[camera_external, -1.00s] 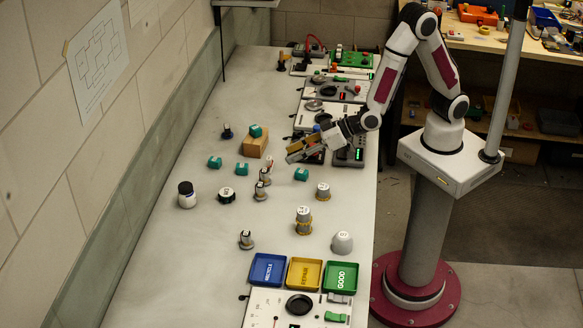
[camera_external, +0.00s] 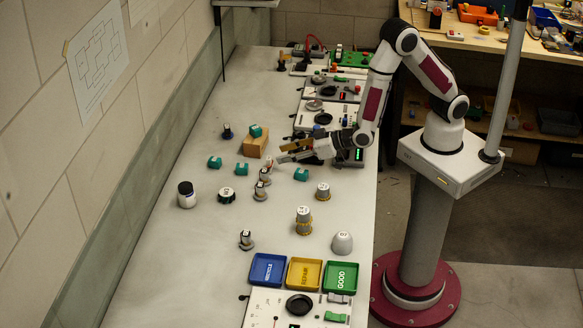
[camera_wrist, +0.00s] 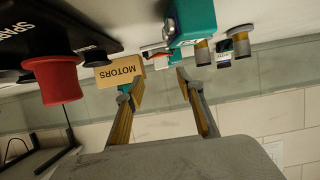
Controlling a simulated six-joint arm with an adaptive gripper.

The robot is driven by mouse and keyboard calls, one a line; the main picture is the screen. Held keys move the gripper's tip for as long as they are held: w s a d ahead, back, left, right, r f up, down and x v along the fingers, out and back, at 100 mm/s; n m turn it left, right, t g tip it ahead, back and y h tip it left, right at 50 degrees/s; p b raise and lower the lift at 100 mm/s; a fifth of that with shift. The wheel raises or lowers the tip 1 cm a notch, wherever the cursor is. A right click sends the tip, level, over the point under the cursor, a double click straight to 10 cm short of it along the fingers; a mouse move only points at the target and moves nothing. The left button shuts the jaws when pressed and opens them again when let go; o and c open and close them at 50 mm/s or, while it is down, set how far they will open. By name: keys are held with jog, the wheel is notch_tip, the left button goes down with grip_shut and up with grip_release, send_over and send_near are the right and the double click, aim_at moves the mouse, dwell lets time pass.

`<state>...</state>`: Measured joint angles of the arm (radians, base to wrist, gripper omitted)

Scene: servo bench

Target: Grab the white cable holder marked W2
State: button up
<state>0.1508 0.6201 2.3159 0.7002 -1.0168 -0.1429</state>
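Small upright holders with pale and dark faces on grey bases stand mid-bench in the external view, one (camera_external: 265,176) just behind another (camera_external: 260,191), and a third (camera_external: 246,240) nearer the trays. No W2 mark is legible, so I cannot tell which is the white cable holder. My gripper (camera_external: 280,155) is above the bench, just up and right of the rear holder. In the wrist view my gripper (camera_wrist: 154,83) is open with nothing between its fingers. A small white-and-black piece (camera_wrist: 223,55) is beyond the fingers to the right.
Teal pieces (camera_external: 301,174) lie around, one on the wooden MOTORS block (camera_external: 255,148); a teal piece (camera_wrist: 192,20) looms close in the wrist view. A jar (camera_external: 187,195), blue tray (camera_external: 268,270), yellow tray (camera_external: 304,273) and green tray (camera_external: 341,277) stand nearby. The front-left bench is clear.

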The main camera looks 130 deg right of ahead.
aim_at(270, 158)
jog(key=shift+x, duration=1)
jog(key=shift+x, duration=2.6)
jog(key=shift+w+a+f, duration=0.1)
jog(key=shift+a, duration=0.1)
grip_shut()
